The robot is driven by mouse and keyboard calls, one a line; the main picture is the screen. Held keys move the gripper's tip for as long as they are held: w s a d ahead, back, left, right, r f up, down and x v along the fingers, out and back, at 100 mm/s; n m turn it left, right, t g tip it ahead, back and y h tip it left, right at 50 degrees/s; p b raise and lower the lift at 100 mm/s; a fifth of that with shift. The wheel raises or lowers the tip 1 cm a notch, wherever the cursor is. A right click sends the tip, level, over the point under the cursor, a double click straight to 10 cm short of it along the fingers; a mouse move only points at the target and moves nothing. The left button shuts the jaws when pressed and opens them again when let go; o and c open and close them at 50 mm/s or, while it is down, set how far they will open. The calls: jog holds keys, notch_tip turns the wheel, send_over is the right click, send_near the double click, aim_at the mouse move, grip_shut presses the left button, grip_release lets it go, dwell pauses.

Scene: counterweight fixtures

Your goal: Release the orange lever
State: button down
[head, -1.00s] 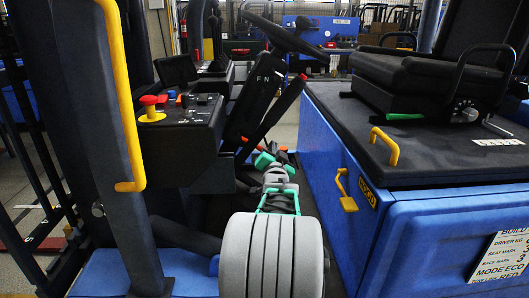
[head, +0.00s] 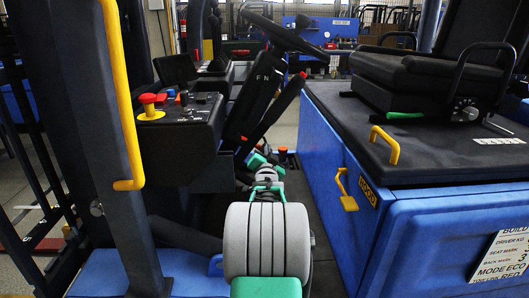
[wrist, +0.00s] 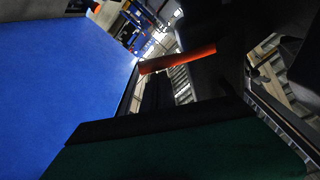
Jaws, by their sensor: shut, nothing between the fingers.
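An orange lever (wrist: 178,60) shows in the wrist view as a slanted bar, upper middle, in front of dark parts. In the head view, a small orange-red piece (head: 244,138) shows beside the steering column; I cannot tell whether it is the same lever. My gripper (head: 257,161), at the far end of my arm in the head view, is small, partly hidden by my own links, and low beside the column. It is shut and holds nothing. The wrist view is dark, and contact with the lever cannot be made out.
The blue truck body (head: 420,225) with the black seat (head: 425,75) stands at right. The control console (head: 180,135) and yellow grab rail (head: 122,100) stand at left. A red-orange cap (head: 282,150) rises in the footwell. The narrow gap between console and body holds my arm.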

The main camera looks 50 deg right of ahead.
jog(key=shift+a+f+m+b, duration=0.1)
jog(key=shift+f+m+b, duration=0.2)
jog(key=shift+f+b, duration=0.05)
jog(key=w+a+f+m+g+b, duration=0.1)
jog(key=w+a+f+m+b, duration=0.3)
jog(key=m+b, duration=0.4)
jog(key=shift+w+f+m+b, duration=0.3)
jog(key=shift+f+b, duration=0.4)
jog(key=shift+b, duration=1.75)
jog(key=shift+w, duration=0.1)
